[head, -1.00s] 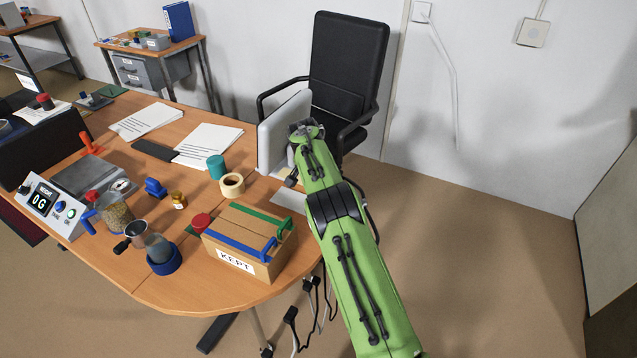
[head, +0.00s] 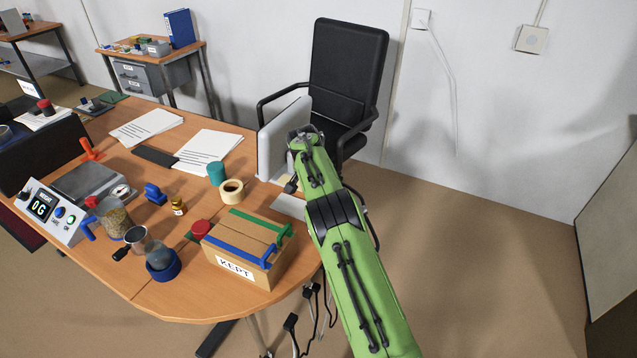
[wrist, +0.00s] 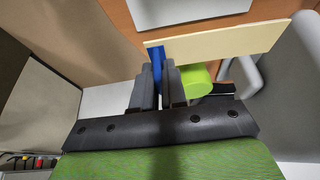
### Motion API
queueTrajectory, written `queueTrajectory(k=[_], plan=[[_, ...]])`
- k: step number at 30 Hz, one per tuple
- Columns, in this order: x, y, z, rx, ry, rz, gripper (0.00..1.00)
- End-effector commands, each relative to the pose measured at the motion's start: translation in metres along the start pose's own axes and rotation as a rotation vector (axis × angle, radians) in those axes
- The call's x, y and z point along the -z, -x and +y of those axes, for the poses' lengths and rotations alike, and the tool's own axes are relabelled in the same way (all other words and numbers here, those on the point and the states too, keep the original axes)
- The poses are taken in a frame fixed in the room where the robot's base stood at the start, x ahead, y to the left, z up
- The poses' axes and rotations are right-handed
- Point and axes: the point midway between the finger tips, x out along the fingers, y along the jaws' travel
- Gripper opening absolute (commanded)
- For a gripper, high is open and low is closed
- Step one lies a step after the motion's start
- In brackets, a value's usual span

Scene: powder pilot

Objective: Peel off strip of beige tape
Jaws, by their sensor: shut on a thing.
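A flat, pale beige strip (wrist: 222,42) stretches across the upper part of the wrist view. A short blue piece (wrist: 157,62) meets its left end. My gripper (wrist: 160,72) is shut on this blue piece, which shows between the fingers; whether it is joined to the strip is unclear. In the head view my gripper (head: 291,185) points down at the desk's right edge, beside a grey upright panel (head: 285,138). A little beige (head: 284,179) shows there. A beige tape roll (head: 231,190) lies on the desk to the left.
A lime-green rounded thing (wrist: 197,82) is close right of my fingers. A cardboard box marked KEPT (head: 240,262), with blue and green strips on top, stands at the desk's front right. A black chair (head: 345,85) is behind the panel.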

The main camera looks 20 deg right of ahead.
Motion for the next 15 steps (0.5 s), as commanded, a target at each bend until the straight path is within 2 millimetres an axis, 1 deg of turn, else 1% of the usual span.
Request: queueTrajectory(k=[3,15], plan=[[0.004,0.009,0.0,0.0,0.0,0.0,0.0],[0.013,0.032,-0.001,0.001,0.0,0.0,0.0]])
